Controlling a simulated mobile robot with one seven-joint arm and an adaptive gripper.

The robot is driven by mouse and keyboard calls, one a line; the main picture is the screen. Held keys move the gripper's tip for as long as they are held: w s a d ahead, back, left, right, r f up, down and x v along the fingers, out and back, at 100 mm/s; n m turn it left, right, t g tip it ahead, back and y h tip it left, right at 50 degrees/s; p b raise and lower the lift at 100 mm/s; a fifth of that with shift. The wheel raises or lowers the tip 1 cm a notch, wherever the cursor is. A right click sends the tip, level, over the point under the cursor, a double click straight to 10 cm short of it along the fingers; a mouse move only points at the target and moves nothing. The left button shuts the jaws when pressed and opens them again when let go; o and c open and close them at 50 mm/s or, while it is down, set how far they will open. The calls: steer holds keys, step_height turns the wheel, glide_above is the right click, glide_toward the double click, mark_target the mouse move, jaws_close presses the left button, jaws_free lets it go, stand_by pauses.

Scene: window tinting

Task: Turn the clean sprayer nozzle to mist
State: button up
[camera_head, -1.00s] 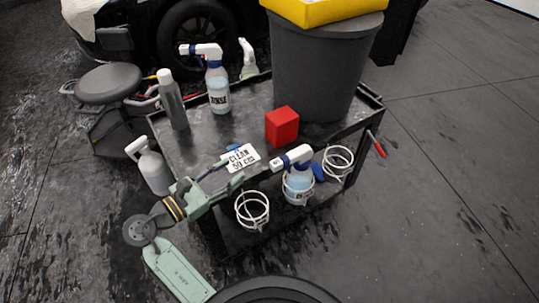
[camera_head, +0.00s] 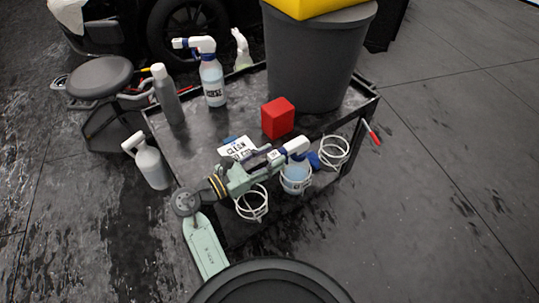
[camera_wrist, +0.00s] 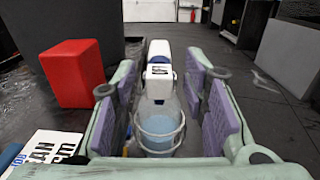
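A white spray head with a blue collar (camera_head: 292,147) tops a clear bottle of pale blue liquid (camera_head: 296,178), upright in a white wire ring holder on the cart's near side. I take it as the clean sprayer; its label is not readable. In the wrist view its white nozzle (camera_wrist: 159,76) faces me with dark lettering I cannot read surely. My gripper (camera_head: 269,158) is open beside the nozzle. In the wrist view its purple-padded fingers (camera_wrist: 172,105) stand apart on either side of the sprayer, with visible gaps. I cannot tell whether the tips overlap the nozzle.
A red block (camera_head: 278,118), a CLEAN card (camera_head: 238,148), a RINSE sprayer (camera_head: 212,80), a grey bottle (camera_head: 166,92) and a large bin (camera_head: 315,60) stand on the cart. Empty ring holders (camera_head: 334,152) flank the sprayer. A white bottle (camera_head: 150,163) is left of the cart.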

steer(key=shift+w+d, duration=0.1)
steer(key=shift+d, duration=0.05)
steer(key=shift+c, duration=0.2)
jaws_close()
stand_by(0.3)
